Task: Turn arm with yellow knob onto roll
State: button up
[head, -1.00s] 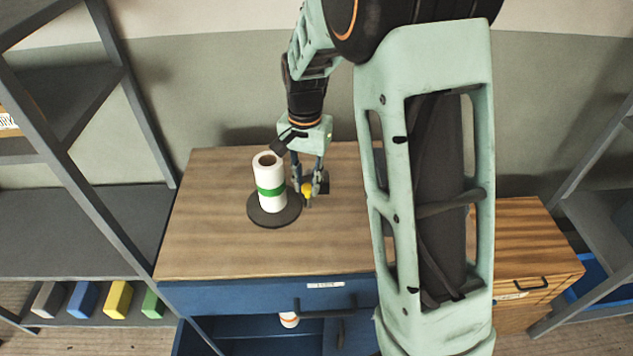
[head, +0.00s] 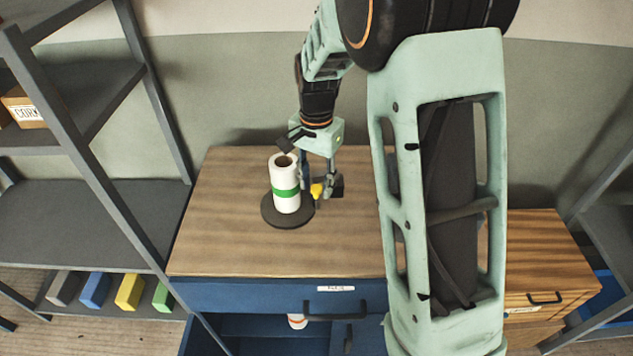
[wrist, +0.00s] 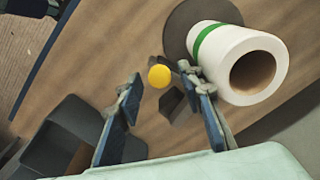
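The roll (head: 285,192) is white with a green band and stands upright on a round dark base (head: 270,213) on the wooden top. It also shows in the wrist view (wrist: 238,58), with its brown core facing me. The yellow knob (head: 317,191) is just right of the roll, apart from it. In the wrist view the knob (wrist: 159,76) appears between my fingertips, nearer the right finger; contact cannot be told. My gripper (head: 319,184) points down beside the roll, its fingers (wrist: 159,78) apart. The arm carrying the knob is mostly hidden; a dark piece (wrist: 172,104) shows beside the knob.
The wooden top (head: 235,240) is clear left and in front of the roll. A blue drawer (head: 260,297) below it has an open space underneath. Grey shelving (head: 80,220) with coloured blocks stands at left. A wooden drawer unit (head: 545,255) is at right.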

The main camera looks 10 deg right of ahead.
notch_tip(320, 180, up, 12)
dwell(0.7)
jog(key=shift+s+d+f, duration=0.15)
jog(key=shift+d+f, duration=0.1)
jog(key=shift+d, duration=0.05)
jog(key=c, duration=0.4)
jog(key=s+d+f+m+y+b, duration=0.1)
jog(key=d+m, duration=0.1)
jog(key=s+d+f+m+y+b, duration=0.1)
jog(key=d+m+y+b, duration=0.1)
jog(key=d+m, duration=0.1)
jog(key=s+d+f+m+y+b, duration=0.1)
jog(key=d+f+m, duration=0.1)
jog(key=d+m, duration=0.1)
jog(key=shift+s+f+y+b, duration=0.1)
jog(key=shift+s+y+b, duration=0.25)
jog(key=shift+y, duration=0.05)
grip_shut()
jog(key=d+m+t+y+b, duration=0.2)
jog(key=d+m+y, duration=0.1)
jog(key=d+m, duration=0.25)
jog(key=w+a+f, duration=0.2)
jog(key=a+f, duration=0.5)
jog(key=a, duration=0.3)
jog(key=shift+w+a+f+m+t, duration=0.15)
jog(key=shift+w+m+t, duration=0.15)
jog(key=shift+m+t, duration=0.15)
